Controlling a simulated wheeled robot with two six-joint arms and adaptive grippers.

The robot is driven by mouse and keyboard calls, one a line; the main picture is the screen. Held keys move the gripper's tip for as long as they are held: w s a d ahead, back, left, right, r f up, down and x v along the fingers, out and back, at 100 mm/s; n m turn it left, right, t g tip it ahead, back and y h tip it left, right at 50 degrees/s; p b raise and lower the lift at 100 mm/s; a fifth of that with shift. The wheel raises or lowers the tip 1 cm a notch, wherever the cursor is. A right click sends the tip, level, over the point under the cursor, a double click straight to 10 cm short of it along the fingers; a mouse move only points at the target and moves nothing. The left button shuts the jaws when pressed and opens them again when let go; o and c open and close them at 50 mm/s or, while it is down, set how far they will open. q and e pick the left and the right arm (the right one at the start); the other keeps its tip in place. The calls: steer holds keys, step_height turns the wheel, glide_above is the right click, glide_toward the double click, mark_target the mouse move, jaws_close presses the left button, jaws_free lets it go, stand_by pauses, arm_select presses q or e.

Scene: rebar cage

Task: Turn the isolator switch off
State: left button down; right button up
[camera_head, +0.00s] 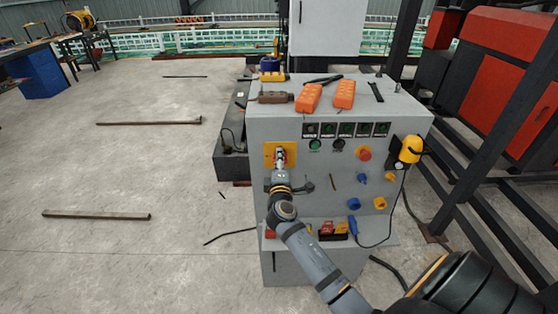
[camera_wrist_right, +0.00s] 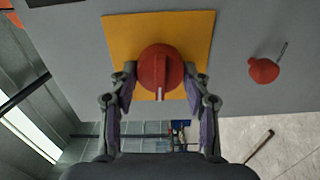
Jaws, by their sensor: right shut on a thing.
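The isolator switch is a round red knob (camera_wrist_right: 160,68) on a square yellow plate (camera_wrist_right: 190,30). In the head view the yellow plate (camera_head: 269,150) is on the left of the grey cabinet's front, and my gripper largely covers the knob. My right gripper (camera_wrist_right: 160,82) is shut on the red knob, one finger at each side. In the head view the right gripper (camera_head: 280,158) reaches the plate from below. A pale mark shows on the knob's raised ridge in the wrist view. My left gripper is not in view.
The grey cabinet (camera_head: 350,230) carries other knobs, a red button (camera_head: 364,154) and a yellow plug (camera_head: 411,148) on its front. Orange pendants (camera_head: 308,97) lie on top. Dark steel beams stand at the right. Open floor with loose bars (camera_head: 95,215) lies left.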

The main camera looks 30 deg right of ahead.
steer(key=shift+n, duration=0.5)
steer(key=o, duration=1.1)
steer(key=shift+a, duration=0.1)
steer(key=v, duration=1.2)
